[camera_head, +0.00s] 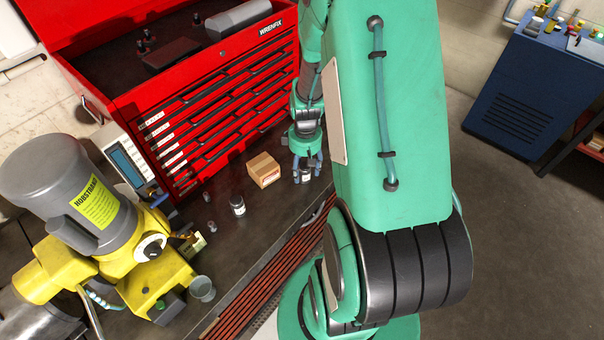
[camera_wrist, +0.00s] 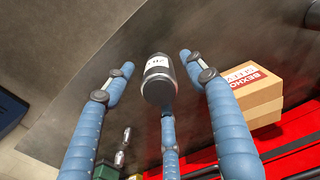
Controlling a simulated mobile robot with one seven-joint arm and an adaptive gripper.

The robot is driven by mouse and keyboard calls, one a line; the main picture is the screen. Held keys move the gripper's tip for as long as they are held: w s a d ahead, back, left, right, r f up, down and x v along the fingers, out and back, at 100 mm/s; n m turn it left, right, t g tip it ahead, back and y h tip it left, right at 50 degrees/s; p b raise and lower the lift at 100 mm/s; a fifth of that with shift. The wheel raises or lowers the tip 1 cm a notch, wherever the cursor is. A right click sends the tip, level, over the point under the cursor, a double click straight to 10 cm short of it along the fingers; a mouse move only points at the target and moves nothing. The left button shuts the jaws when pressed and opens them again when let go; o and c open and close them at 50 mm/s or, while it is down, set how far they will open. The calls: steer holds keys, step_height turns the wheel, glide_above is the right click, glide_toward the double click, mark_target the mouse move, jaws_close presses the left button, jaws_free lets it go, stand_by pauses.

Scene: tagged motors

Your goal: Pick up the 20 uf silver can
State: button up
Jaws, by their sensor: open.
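A silver can with a white label (camera_wrist: 157,78) stands on the dark bench top, between the spread blue fingers of my gripper (camera_wrist: 158,82) in the wrist view. Its label print is too small to read surely. In the head view the can (camera_head: 305,177) shows just under my gripper (camera_head: 307,164), partly hidden by the fingers. My gripper is open, with its fingers around the can and visible gaps at the left and right fingers. Whether the lower finger touches it, I cannot tell. Another can with a white label (camera_head: 238,206) stands farther left on the bench.
A cardboard box (camera_head: 263,170) stands close beside the can; it also shows in the wrist view (camera_wrist: 252,95). The red tool chest (camera_head: 215,95) stands behind. Small silver parts (camera_wrist: 123,146) lie nearby.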

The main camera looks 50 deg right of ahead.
mark_target(305, 167)
steer(key=shift+r, duration=0.15)
step_height(305, 167, up, 13)
steer(key=p, duration=0.2)
steer(key=shift+s+r, duration=0.2)
steer(key=shift+d, duration=0.1)
stand_by(0.7)
steer(key=shift+a+f+m+b, duration=0.1)
steer(key=shift+f+m+b, duration=0.2)
steer(key=shift+m, duration=0.45)
steer(key=shift+a+f+m+b, duration=0.1)
steer(key=shift+f+m+b, duration=0.2)
steer(key=shift+m, duration=0.5)
steer(key=shift+a+f+m+b, duration=0.15)
steer(key=shift+m+b, duration=0.25)
steer(key=shift+m, duration=0.35)
steer(key=shift+d+f+b, duration=0.1)
steer(key=shift+f+b, duration=0.55)
steer(key=shift+f, duration=3.65)
steer(key=shift+f, duration=0.1)
